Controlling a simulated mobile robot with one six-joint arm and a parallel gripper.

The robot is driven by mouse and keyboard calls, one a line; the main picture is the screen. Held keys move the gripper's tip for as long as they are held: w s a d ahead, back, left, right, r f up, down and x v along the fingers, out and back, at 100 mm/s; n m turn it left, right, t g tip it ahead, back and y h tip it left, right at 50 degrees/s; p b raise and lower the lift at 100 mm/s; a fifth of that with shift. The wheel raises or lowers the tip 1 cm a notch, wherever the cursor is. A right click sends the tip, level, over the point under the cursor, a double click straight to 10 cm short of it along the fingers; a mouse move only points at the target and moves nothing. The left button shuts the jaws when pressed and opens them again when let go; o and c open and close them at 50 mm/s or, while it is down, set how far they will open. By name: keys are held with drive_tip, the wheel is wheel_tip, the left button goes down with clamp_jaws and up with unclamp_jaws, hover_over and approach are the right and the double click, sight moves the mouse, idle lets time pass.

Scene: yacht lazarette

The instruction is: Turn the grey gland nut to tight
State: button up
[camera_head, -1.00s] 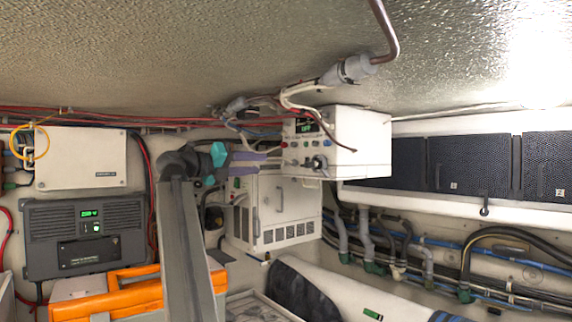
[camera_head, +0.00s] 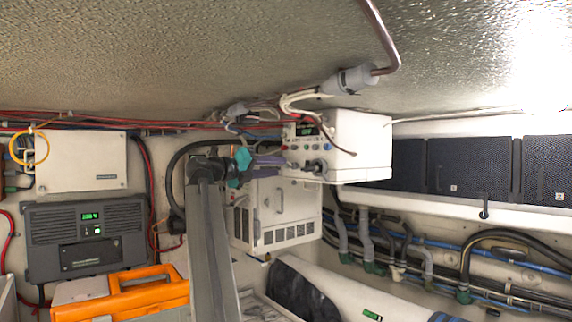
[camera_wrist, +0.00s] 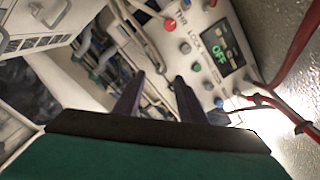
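A white control box (camera_head: 360,145) hangs under the ceiling, with a display and coloured knobs on its front. A dark grey round fitting (camera_head: 318,168) is low on that front; I cannot tell if it is the gland nut. A larger grey fitting (camera_head: 350,80) sits on the ceiling pipe above the box. My gripper (camera_head: 280,160), teal with purple fingers, is just left of the box front. In the wrist view my gripper (camera_wrist: 160,78) has its two fingers apart, with nothing seen between them. The box panel (camera_wrist: 205,20) shows beyond the fingertips.
Red cables (camera_wrist: 290,60) and loose wires (camera_head: 265,125) run close above my gripper. A white vented cabinet (camera_head: 285,205) stands below the box. An orange case (camera_head: 140,295) and a grey charger unit (camera_head: 85,240) are at left.

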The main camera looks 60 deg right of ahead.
sight(292, 166)
drive_tip(key=shift+p+x, duration=0.85)
drive_tip(key=shift+x, duration=2.25)
